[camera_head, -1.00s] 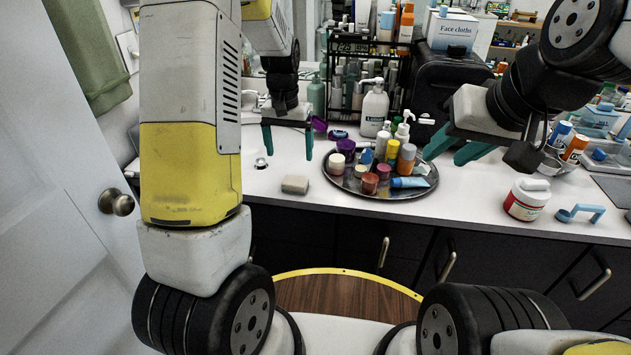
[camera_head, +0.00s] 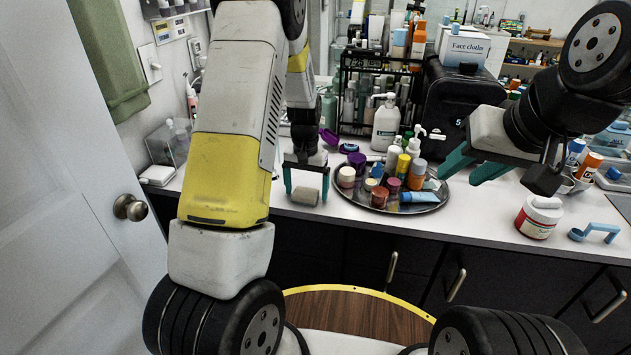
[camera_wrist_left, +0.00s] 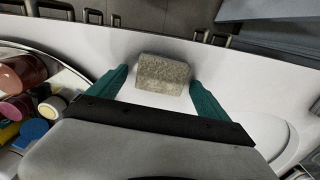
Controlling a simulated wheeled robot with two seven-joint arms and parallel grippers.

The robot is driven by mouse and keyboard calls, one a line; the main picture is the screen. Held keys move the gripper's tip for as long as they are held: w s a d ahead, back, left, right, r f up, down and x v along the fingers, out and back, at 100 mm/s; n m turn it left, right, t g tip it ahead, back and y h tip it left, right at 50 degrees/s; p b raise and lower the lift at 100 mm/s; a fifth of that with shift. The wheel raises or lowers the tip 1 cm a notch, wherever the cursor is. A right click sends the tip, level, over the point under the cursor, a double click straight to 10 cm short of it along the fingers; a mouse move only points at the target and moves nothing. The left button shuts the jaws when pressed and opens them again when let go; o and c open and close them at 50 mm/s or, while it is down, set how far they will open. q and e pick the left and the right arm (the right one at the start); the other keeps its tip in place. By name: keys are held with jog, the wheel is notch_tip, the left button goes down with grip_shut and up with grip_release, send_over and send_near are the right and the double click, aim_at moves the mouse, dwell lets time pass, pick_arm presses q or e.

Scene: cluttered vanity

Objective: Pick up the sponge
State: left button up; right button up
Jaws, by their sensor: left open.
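The sponge (camera_head: 305,196) is a small beige-grey block on the white counter near its front edge, left of the round tray. It also shows in the left wrist view (camera_wrist_left: 163,74), just beyond and between the fingertips. My left gripper (camera_head: 306,186) is open, its teal fingers pointing down on either side of the sponge; in the left wrist view the gripper (camera_wrist_left: 158,84) frames it with a gap at each side. I cannot tell whether a finger touches it. My right gripper (camera_head: 470,170) is open and empty above the counter, right of the tray.
A round dark tray (camera_head: 385,206) with several bottles and jars stands right of my left gripper. A white pump bottle (camera_head: 386,124) stands behind the tray.

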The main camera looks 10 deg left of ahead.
aim_at(307, 190)
pick_arm(q)
jog(key=c, duration=1.4)
jog(key=shift+r, duration=0.15)
jog(key=shift+r, duration=0.65)
notch_tip(307, 190, up, 2)
jog(key=shift+r, duration=0.15)
jog(key=s+d+r, duration=0.1)
jog(key=s, duration=1.5)
jog(key=shift+d, duration=0.2)
